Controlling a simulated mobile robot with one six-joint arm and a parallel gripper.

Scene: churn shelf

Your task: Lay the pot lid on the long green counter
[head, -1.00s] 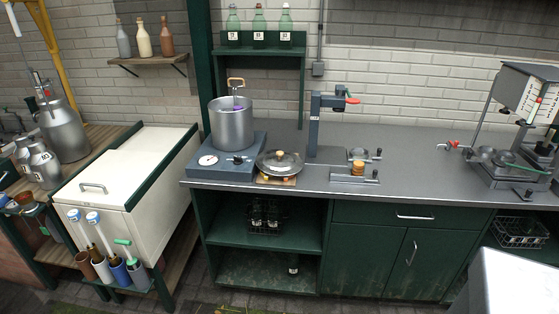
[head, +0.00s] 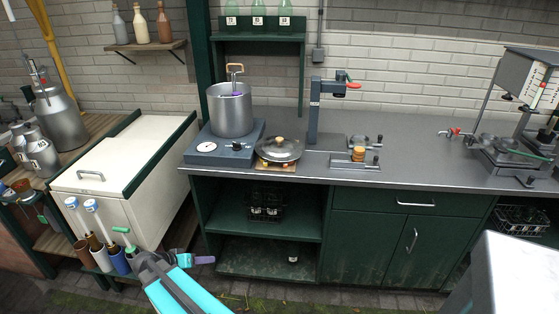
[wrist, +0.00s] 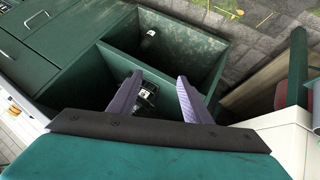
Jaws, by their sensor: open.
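The pot lid (head: 279,150) is a round, shallow lid with a wooden knob. It rests on a small wooden board (head: 275,168) at the front edge of the long green counter (head: 420,160), right of the pot. The counter has a grey top over green cabinets. My gripper (head: 208,260) is low in front of the counter's open shelves, below and left of the lid. In the wrist view its two purple fingers (wrist: 158,98) are apart with nothing between them. The lid is not in the wrist view.
A steel pot (head: 230,110) stands on a scale-like base (head: 224,146) left of the lid. A grey post (head: 316,108) and a small press (head: 356,158) stand to its right. A white chest (head: 125,165) stands left.

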